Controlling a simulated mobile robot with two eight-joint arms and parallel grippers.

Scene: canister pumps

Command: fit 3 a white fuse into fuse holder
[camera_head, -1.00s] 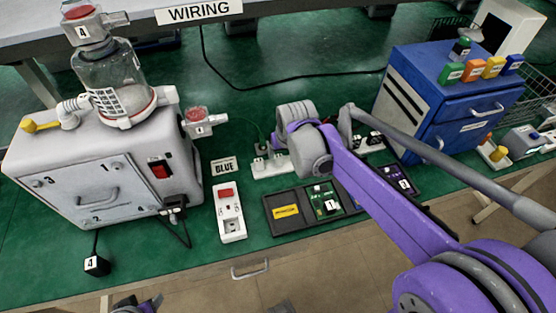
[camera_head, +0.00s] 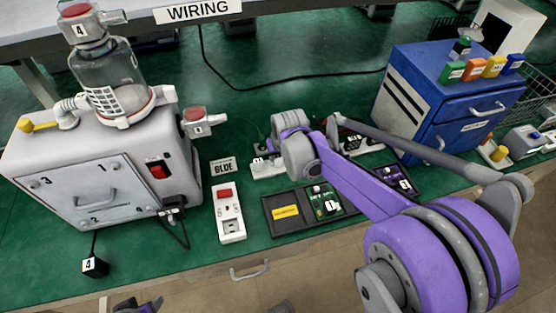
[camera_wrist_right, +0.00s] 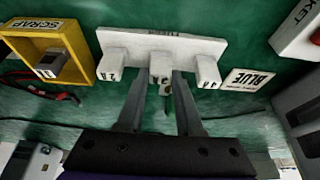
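A white rack (camera_wrist_right: 200,44) with three white fuse-like blocks stands on the green bench. The middle block (camera_wrist_right: 160,66) is in front of my right gripper (camera_wrist_right: 160,80). That gripper's two fingers are apart, with their tips at either side of the middle block's lower end; I cannot tell whether they touch it. In the head view the rack (camera_head: 262,172) is partly hidden by my right arm. A dark tray (camera_head: 270,203) with a green board (camera_head: 322,201) lies to the right; I cannot tell which part is the fuse holder. My left gripper (camera_head: 138,305) barely shows at the bottom edge.
A white device with a red switch (camera_head: 229,212) lies left of the tray. A large pump (camera_head: 100,165) stands left, a blue cabinet (camera_head: 410,100) right.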

